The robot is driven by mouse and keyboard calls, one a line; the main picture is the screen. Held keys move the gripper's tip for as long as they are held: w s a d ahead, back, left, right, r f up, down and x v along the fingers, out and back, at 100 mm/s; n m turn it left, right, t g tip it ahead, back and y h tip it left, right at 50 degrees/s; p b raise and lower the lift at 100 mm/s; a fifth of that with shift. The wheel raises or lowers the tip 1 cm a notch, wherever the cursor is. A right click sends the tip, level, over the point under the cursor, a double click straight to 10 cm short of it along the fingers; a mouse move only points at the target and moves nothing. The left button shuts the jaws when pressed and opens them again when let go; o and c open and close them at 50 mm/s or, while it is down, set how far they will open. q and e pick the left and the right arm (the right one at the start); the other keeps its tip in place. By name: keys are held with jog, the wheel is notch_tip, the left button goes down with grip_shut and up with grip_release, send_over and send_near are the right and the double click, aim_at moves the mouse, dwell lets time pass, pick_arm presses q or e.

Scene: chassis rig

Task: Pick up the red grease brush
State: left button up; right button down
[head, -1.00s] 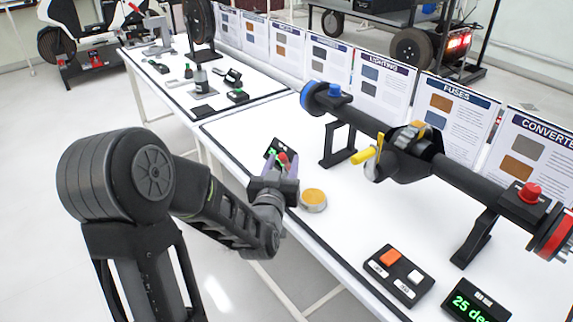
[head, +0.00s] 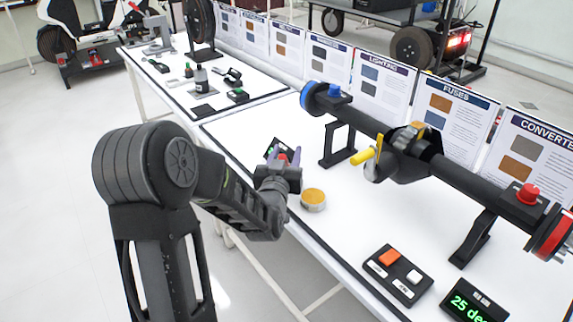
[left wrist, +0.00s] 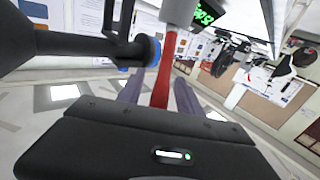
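The grease brush (left wrist: 160,80) shows in the left wrist view as a red handle with a pale grey cylindrical part above it. Its far end is cut off by the top of the picture. My left gripper (left wrist: 160,78) has one finger on each side of the red handle, with a narrow gap visible on both sides. In the head view the left gripper (head: 289,155) is over the near edge of the table, and only a bit of red shows by its fingers. My right gripper is not in view.
A round tin with an amber top (head: 313,198) stands close beside the left gripper. The black axle (head: 400,140) on stands spans the table to the right. A button box (head: 398,275) sits at the front.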

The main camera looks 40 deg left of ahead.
pick_arm(q)
grip_shut()
jog(key=shift+r, duration=0.1)
dwell(0.5)
notch_tip(320, 180, up, 10)
jog(key=shift+p, duration=0.4)
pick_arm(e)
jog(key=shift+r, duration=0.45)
